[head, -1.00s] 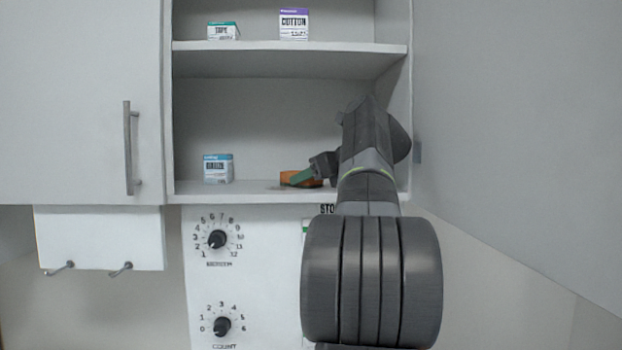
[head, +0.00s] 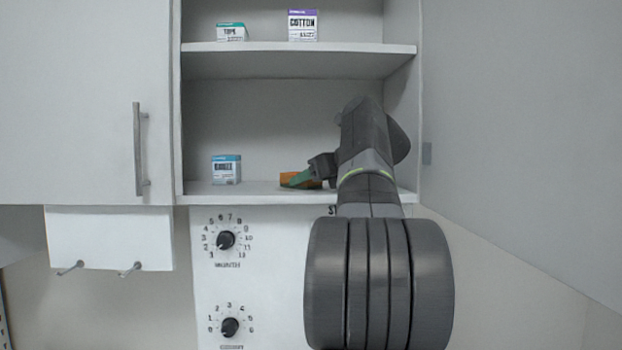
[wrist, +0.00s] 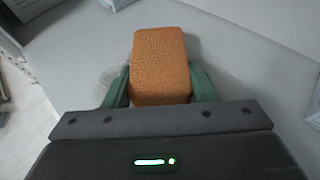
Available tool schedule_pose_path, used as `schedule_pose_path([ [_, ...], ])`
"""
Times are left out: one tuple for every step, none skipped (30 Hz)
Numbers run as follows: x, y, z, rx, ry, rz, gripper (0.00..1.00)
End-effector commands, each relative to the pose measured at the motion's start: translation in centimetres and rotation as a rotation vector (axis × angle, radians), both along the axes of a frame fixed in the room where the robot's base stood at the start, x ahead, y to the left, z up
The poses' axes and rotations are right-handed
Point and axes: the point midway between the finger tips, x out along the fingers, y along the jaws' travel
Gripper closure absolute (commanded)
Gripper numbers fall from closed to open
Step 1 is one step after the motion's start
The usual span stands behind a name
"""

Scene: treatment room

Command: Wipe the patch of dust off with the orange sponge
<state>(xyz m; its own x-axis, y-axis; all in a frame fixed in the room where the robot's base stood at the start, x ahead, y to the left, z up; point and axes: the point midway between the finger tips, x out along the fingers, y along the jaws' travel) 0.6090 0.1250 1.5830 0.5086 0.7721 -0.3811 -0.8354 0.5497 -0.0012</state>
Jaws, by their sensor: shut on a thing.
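The orange sponge (wrist: 160,62) is between the two green fingers of my gripper (wrist: 158,85) in the wrist view. My gripper is shut on it. In the head view the sponge (head: 301,180) is at the lower cabinet shelf, low over or on its surface, and my gripper (head: 300,181) reaches it from the right. A faint greyish smudge, likely the dust patch (wrist: 112,75), shows on the pale shelf (wrist: 225,50) just left of the sponge in the wrist view. The part of the shelf under the sponge is hidden.
A blue-topped box (head: 226,170) stands on the same shelf to the left. The upper shelf (head: 290,47) holds a tape box (head: 231,33) and a cotton box (head: 303,26). An open cabinet door (head: 510,120) is at the right. The shelf between box and sponge is clear.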

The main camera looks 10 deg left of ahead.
Motion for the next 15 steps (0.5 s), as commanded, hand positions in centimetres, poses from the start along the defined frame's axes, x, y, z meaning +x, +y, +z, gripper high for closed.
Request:
schedule_pose_path([
  [-0.5, -0.1, -0.3, -0.002, 0.006, 0.001, 0.67],
  [-0.7, -0.2, -0.3, -0.003, 0.005, 0.001, 0.67],
  [-0.9, -0.2, -0.3, -0.002, 0.006, 0.001, 0.67],
  [-1.0, -0.2, -0.3, -0.002, 0.006, 0.002, 0.67],
  [-1.1, -0.3, -0.4, -0.002, 0.007, 0.001, 0.67],
  [-1.2, -0.3, -0.4, -0.002, 0.007, 0.001, 0.67],
  [-1.3, -0.3, -0.5, -0.003, 0.008, 0.001, 0.67],
  [-1.3, -0.3, -0.5, -0.003, 0.008, 0.002, 0.67],
  [-1.4, -0.3, -0.5, -0.003, 0.008, 0.002, 0.67],
  [-1.5, -0.3, -0.5, -0.003, 0.01, 0.002, 0.67],
  [-1.6, -0.4, -0.5, -0.003, 0.01, 0.002, 0.67],
  [-1.8, -0.4, -0.5, -0.003, 0.01, 0.002, 0.67],
  [-2.0, -0.4, -0.5, -0.003, 0.01, 0.002, 0.67],
  [-2.2, -0.5, -0.5, -0.004, 0.01, 0.002, 0.67],
  [-2.6, -0.6, -0.5, -0.004, 0.011, 0.001, 0.67],
])
